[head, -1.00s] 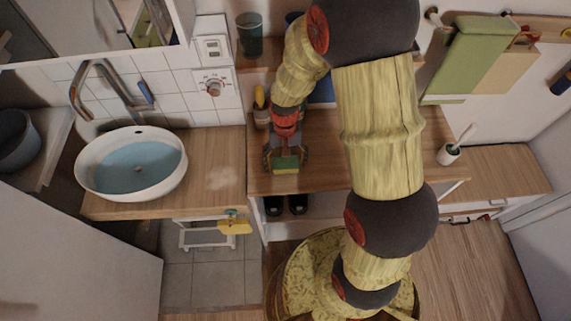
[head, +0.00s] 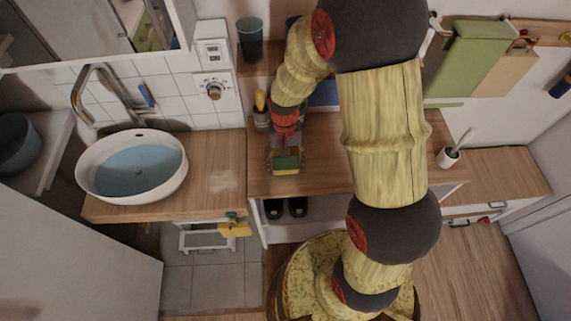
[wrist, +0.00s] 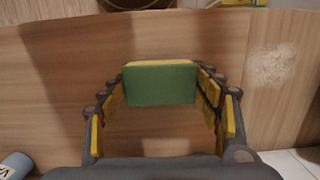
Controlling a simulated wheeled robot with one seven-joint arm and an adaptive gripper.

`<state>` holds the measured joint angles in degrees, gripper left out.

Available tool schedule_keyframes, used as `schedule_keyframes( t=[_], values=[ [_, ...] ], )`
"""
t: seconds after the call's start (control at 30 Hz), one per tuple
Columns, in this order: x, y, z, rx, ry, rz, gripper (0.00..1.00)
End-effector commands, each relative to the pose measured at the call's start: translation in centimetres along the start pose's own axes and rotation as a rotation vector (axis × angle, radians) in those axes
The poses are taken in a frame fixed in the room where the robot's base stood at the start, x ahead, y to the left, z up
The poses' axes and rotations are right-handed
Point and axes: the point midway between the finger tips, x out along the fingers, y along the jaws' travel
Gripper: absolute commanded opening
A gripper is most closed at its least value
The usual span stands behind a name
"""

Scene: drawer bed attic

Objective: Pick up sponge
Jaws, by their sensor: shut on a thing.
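The sponge (wrist: 160,84) is a green block with a yellow edge. In the wrist view it sits between the two fingers of my gripper (wrist: 162,90), at their tips, and the fingers press on its left and right ends. In the head view the sponge (head: 287,162) shows as a small green patch at the gripper's end (head: 286,167). It is over the wooden counter (head: 330,178), near its front edge. I cannot tell whether it touches the counter or hangs just above it.
A white basin (head: 88,183) stands on the counter to the left. A dark cup (head: 250,38) stands on the shelf behind, and a pot with a yellow thing (head: 261,114) is close behind my gripper. A white pot with a brush (head: 448,157) stands to the right.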

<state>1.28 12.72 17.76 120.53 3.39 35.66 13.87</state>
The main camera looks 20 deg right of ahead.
Motion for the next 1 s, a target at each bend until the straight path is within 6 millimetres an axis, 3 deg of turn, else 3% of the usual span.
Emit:
schedule_keyframes(
  t=[0.07, 0.37, 0.5, 0.7, 1.0],
  values=[
    [-1.7, 0.0, 0.1, 0.0, 0.003, -0.001, 0.46],
    [-7.3, 0.1, 6.0, -0.003, 0.004, -0.001, 0.46],
    [-8.1, 0.2, 9.5, -0.003, 0.001, 0.0, 0.46],
    [-9.0, 0.3, 13.0, -0.002, 0.001, -0.001, 0.46],
    [-9.5, 0.4, 15.2, 0.0, 0.0, 0.0, 0.46]
  ],
)
